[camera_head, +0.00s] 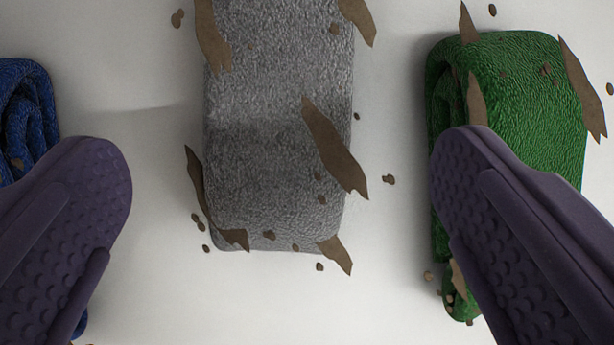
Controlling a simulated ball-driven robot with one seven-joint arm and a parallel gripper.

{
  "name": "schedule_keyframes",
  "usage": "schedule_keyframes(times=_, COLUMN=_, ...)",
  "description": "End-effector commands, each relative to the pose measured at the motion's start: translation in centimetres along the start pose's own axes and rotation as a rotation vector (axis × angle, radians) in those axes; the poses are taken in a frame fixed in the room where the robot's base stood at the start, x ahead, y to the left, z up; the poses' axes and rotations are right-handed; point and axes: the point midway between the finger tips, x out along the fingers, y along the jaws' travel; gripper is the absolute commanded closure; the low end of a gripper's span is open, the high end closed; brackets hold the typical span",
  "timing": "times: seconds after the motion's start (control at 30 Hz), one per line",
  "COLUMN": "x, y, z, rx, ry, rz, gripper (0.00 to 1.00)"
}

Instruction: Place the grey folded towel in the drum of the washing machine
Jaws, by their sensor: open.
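The grey folded towel (265,110) lies on a white surface in the upper middle of the view. Its far end runs out of the top of the picture. Brown leaf-like scraps lie on it and around its edges. My gripper (282,165) is open, with one purple finger at the lower left and one at the lower right. The near end of the grey towel shows in the gap between the fingers, and neither finger appears to touch it. The height of the fingers above the surface is hard to tell. The washing machine and its drum are not in view.
A green folded towel (525,85) lies to the right, partly hidden behind the right finger. A blue folded towel (28,115) lies at the left edge, partly behind the left finger. Bare white surface (130,100) separates the towels. Small brown bits are scattered about.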

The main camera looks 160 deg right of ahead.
Motion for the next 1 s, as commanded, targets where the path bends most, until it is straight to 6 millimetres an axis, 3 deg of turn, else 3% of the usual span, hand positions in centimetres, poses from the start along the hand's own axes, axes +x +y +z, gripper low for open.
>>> schedule_keyframes(times=0.4, x=6.5, y=-0.3, z=0.6, rx=0.000, ry=0.002, rz=-0.001, gripper=0.00)
schedule_keyframes(times=1.0, x=7.0, y=-0.3, z=0.5, rx=-0.001, ry=0.003, rz=-0.002, gripper=0.00)
